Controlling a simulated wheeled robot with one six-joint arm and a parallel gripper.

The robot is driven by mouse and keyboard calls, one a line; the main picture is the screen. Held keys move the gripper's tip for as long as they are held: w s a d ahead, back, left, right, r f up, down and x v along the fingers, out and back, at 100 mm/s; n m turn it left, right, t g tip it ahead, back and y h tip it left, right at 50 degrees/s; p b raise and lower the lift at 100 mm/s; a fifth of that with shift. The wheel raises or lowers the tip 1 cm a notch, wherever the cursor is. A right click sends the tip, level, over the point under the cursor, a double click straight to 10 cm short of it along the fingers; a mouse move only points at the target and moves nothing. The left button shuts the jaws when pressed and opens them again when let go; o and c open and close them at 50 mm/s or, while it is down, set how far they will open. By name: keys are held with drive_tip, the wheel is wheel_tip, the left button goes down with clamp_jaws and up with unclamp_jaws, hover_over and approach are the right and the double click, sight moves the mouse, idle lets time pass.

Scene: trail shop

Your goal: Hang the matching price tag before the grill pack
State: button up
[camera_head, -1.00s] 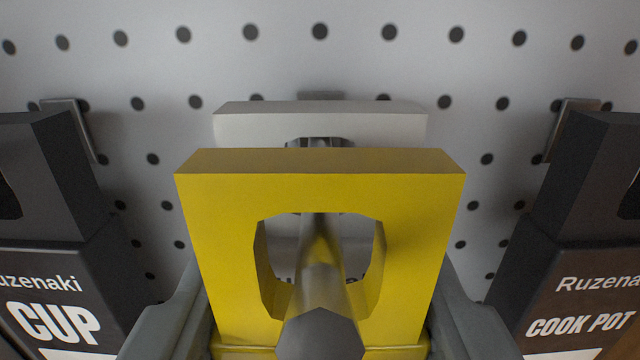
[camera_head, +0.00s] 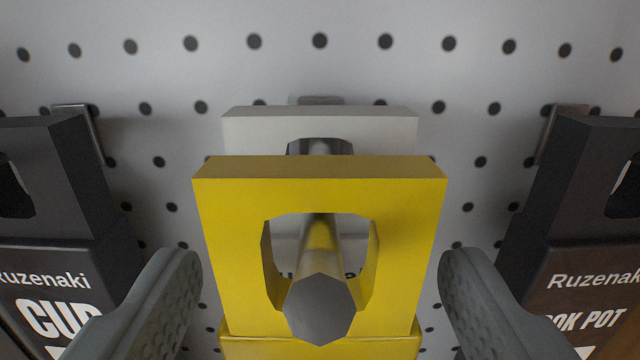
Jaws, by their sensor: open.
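A yellow tag (camera_head: 320,190) with a hole in its top part hangs on a metal peg (camera_head: 318,308), whose end points toward me. Behind it, a light grey pack top (camera_head: 320,127) hangs on the same peg; the print on it is mostly hidden by the yellow tag. My gripper (camera_head: 320,285) is open, one finger on each side of the yellow tag. Both fingers stand apart from it.
A dark CUP pack (camera_head: 45,190) hangs at the left and a dark COOK POT pack (camera_head: 590,190) at the right, each close to my finger on that side. A perforated white board (camera_head: 320,70) stands behind.

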drive_tip(key=s, duration=1.6)
drive_tip(key=s+f, duration=0.7)
drive_tip(key=s, duration=0.4)
drive_tip(key=s+f, duration=0.7)
drive_tip(key=s, duration=0.4)
drive_tip(key=s+d+f, duration=0.1)
drive_tip(key=s+f, duration=1.3)
drive_tip(key=f, duration=0.3)
drive_tip(key=shift+s+f+g, duration=0.2)
drive_tip(key=shift+f+g, duration=0.1)
drive_tip(key=shift+f, duration=0.05)
drive_tip(key=shift+d, duration=0.1)
